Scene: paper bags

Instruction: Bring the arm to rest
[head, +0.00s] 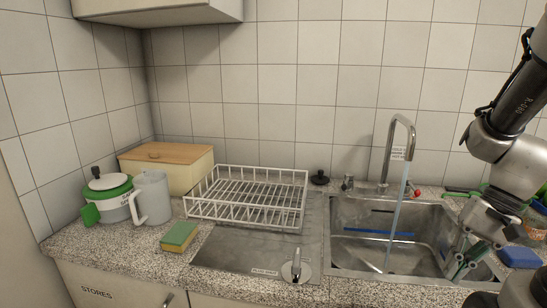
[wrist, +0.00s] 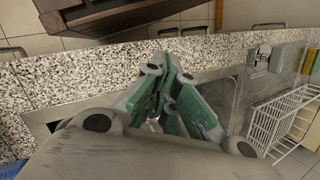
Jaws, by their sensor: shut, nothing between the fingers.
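My gripper (head: 466,264) is at the right of the head view, over the right side of the steel sink (head: 350,262). Its fingers point down. In the wrist view my gripper (wrist: 166,68) shows its green-padded fingers closed together with nothing between them. The arm comes down from the upper right of the head view. Part of the gripper's lower end overlaps the sink's edge in the picture, and I cannot tell its exact height above it.
Water runs from the tap (head: 402,130) into the sink. A white dish rack (head: 247,198), a yellow-green sponge (head: 179,237), a grey jug (head: 153,197) and a bread box (head: 165,165) stand to the left. A blue sponge (head: 519,257) lies right of the gripper.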

